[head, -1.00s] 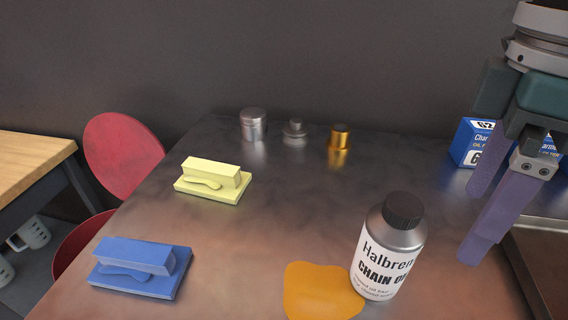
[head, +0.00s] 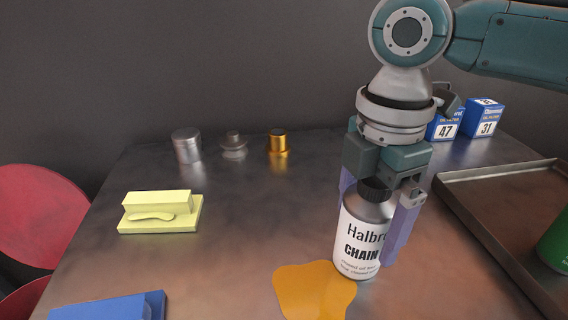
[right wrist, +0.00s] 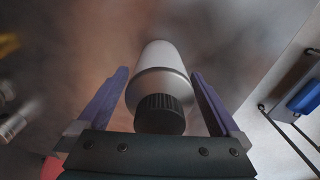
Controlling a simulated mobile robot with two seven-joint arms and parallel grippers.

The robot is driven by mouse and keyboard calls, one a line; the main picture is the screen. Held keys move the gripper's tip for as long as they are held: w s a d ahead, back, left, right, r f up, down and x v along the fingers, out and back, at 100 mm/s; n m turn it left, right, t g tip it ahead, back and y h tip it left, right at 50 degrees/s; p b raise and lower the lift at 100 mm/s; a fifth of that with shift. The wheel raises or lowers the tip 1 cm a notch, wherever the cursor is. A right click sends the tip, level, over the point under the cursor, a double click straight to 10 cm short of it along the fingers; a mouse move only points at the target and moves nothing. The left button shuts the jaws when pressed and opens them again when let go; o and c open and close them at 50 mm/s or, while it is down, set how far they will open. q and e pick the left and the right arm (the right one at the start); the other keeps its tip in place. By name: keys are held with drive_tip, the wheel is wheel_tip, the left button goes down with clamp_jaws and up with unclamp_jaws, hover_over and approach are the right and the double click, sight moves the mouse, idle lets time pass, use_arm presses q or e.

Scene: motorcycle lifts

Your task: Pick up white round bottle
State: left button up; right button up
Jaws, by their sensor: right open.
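The white round bottle (head: 357,243) stands upright on the dark table, with a black ribbed cap and a label reading "Halbren CHAIN". My right gripper (head: 374,225) points down over it, open, with one purple finger on each side of the bottle. In the right wrist view the bottle (right wrist: 159,75) lies between the two fingers of the right gripper (right wrist: 158,98), with a gap visible on both sides. The left finger is partly hidden behind the bottle in the head view. My left gripper is not in view.
An orange puddle-shaped patch (head: 315,291) lies left of the bottle. A yellow block (head: 160,213) and a blue block (head: 110,308) sit further left. Metal parts (head: 187,146) stand at the back. A metal tray (head: 470,182) and blue boxes (head: 484,118) are at the right.

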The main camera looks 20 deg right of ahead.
drive_tip(key=shift+f, duration=0.8)
clamp_jaws()
